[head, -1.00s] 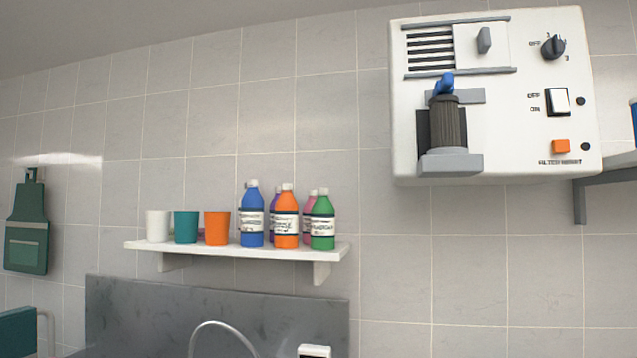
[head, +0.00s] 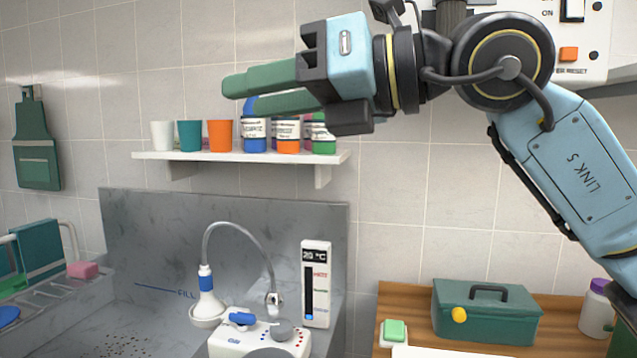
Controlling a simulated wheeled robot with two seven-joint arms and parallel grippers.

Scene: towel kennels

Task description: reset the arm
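My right arm reaches in from the right edge of the head view. Its gripper (head: 240,97) has two green fingers pointing left, with a gap between them, so it is open. I see nothing held in it. It is in front of the upper part of the bottles on the wall shelf and hides their tops; whether it touches any cannot be told, but it looks nearer to me. My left gripper is not in view.
The white shelf (head: 240,156) holds cups and several bottles. Below is a grey basin (head: 140,290) with a shower head (head: 207,305) and a temperature display (head: 315,283). A green toolbox (head: 487,315) stands on a wooden top at right. A wall machine (head: 600,40) is behind my arm.

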